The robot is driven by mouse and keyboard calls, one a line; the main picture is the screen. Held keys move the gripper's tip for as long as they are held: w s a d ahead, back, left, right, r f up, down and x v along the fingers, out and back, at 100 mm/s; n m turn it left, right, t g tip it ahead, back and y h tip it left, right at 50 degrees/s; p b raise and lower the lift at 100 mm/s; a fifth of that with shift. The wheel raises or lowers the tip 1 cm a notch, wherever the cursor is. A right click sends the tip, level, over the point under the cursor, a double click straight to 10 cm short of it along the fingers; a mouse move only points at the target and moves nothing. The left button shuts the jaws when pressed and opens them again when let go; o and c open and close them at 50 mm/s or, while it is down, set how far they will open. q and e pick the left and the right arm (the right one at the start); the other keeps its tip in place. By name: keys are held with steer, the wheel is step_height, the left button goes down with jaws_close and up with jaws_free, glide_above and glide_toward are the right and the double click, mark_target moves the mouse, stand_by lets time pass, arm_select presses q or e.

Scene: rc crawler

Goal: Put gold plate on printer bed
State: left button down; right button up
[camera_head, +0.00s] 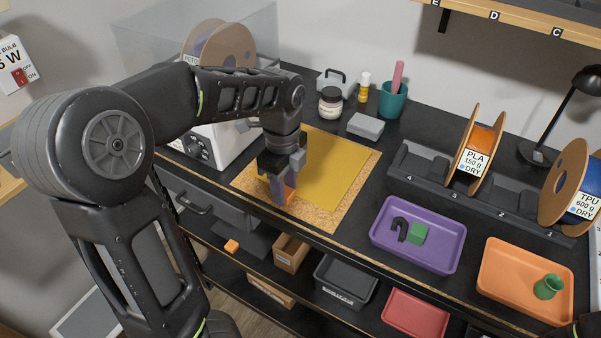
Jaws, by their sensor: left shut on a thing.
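The gold plate (335,168) lies flat, or very nearly so, over a cork mat (350,214) on the dark bench. My left gripper (285,192) reaches down to the plate's near left edge and is shut there. An orange piece (291,198) shows at the fingertips, at the plate's edge; its join to the plate is hidden by the fingers. I cannot tell whether the plate is lifted off the mat. I cannot make out the printer bed with certainty; my left arm covers much of the left side. My right gripper is not in view.
A white machine (222,145) stands left of the mat, partly behind my arm. A jar (330,103), grey box (365,127) and teal cup (392,99) stand behind. A spool rack (420,180), purple tray (416,257) and orange tray (520,295) are right. Bins fill the lower shelf.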

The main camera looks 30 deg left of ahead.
arm_select(q)
step_height(320, 180, up, 10)
stand_by(0.5)
stand_by(0.8)
